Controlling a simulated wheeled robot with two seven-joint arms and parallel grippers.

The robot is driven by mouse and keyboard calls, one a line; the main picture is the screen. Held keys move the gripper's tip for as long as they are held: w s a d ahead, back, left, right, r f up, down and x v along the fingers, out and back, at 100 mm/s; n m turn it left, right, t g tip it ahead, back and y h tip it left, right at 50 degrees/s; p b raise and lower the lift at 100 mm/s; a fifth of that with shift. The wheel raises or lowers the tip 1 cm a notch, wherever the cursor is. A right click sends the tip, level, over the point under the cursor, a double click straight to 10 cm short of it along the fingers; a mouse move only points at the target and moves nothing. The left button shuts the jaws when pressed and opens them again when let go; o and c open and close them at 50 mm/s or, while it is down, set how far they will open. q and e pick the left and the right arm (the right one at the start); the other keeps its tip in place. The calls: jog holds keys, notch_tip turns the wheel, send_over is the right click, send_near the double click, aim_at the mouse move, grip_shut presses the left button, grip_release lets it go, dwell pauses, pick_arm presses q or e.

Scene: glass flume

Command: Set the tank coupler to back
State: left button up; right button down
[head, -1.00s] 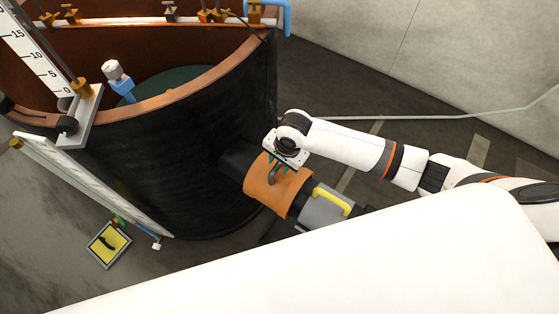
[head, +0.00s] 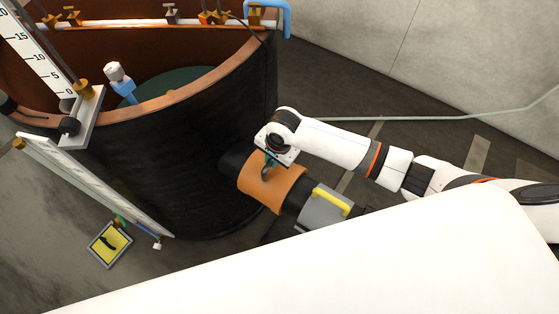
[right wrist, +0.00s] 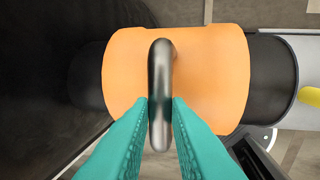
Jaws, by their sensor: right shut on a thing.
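The tank coupler (head: 277,190) is an orange sleeve around a black pipe that comes out of the side of the dark tank (head: 180,160). A bent grey metal handle (head: 266,170) stands on the sleeve. In the right wrist view the handle (right wrist: 160,95) crosses the orange sleeve (right wrist: 215,75). My right gripper (head: 270,160) is above the sleeve, and its teal fingers (right wrist: 160,112) are shut on the handle, one on each side. My left gripper is not in view.
A grey block (head: 322,210) with a yellow handle (head: 333,200) sits on the pipe beside the coupler, away from the tank. A yellow panel (head: 110,244) lies at lower left. A thin pale hose (head: 430,116) runs along the wall at right.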

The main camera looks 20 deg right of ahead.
send_over(254, 158)
jog(key=shift+s+d, duration=0.35)
jog(key=shift+w+a+r, duration=0.1)
jog(key=shift+w+a, duration=0.15)
jog(key=shift+w, duration=0.1)
jog(key=c, duration=1.7)
grip_release()
jog(key=o, duration=0.3)
jog(key=shift+w+a, duration=0.1)
jog(key=shift+o, duration=0.2)
notch_tip(254, 158, up, 12)
jog(key=s+d, duration=0.1)
jog(key=shift+s+d+f, duration=0.2)
jog(key=shift+s, duration=0.2)
jog(key=shift+f, duration=0.1)
